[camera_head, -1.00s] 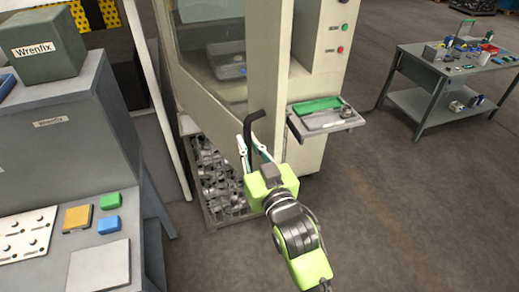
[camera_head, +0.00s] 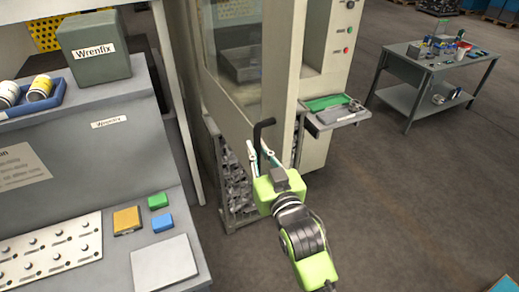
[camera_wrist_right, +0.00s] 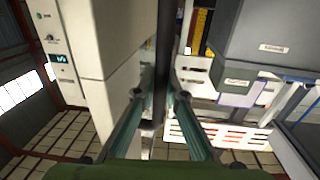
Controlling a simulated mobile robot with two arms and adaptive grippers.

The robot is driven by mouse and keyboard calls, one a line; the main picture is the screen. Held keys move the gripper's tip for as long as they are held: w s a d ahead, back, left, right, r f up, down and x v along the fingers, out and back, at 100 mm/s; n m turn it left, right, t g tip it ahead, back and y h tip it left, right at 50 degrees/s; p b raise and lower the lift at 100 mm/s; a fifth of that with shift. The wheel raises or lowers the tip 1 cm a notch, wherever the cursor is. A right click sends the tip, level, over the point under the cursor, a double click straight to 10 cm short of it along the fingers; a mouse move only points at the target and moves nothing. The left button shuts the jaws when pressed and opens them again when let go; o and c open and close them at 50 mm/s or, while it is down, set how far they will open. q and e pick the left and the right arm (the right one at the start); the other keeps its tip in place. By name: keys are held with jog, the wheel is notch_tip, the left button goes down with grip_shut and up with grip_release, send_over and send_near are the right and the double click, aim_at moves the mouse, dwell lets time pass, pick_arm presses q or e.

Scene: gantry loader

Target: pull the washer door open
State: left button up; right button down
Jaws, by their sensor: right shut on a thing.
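The washer (camera_head: 341,28) is a tall cream cabinet in the upper middle of the head view. Its door (camera_head: 284,60) has a cream frame and a large window (camera_head: 240,55). A dark bent bar handle (camera_head: 258,132) stands out from the door's lower front. My right gripper (camera_head: 262,158) is shut on this handle, just below its bend. In the right wrist view the handle (camera_wrist_right: 164,50) runs upright between the two fingertips (camera_wrist_right: 161,95). Whether the door stands ajar is hard to tell from this angle. My left gripper is not in view.
A grey Wrenfix console (camera_head: 70,170) with buttons fills the left side. A crate of metal parts (camera_head: 236,190) stands low behind the door. A small tray shelf (camera_head: 337,115) juts out right of the door. A workbench (camera_head: 430,65) stands farther right; the floor between is clear.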

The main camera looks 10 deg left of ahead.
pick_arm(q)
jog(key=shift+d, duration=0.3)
pick_arm(e)
jog(key=shift+r, duration=0.15)
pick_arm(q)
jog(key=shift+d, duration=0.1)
pick_arm(e)
jog(key=c, duration=2.1)
grip_release()
jog(key=shift+s+d, duration=0.1)
jog(key=shift+s, duration=0.05)
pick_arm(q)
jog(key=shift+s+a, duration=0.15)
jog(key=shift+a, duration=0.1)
pick_arm(e)
jog(key=v, duration=1.2)
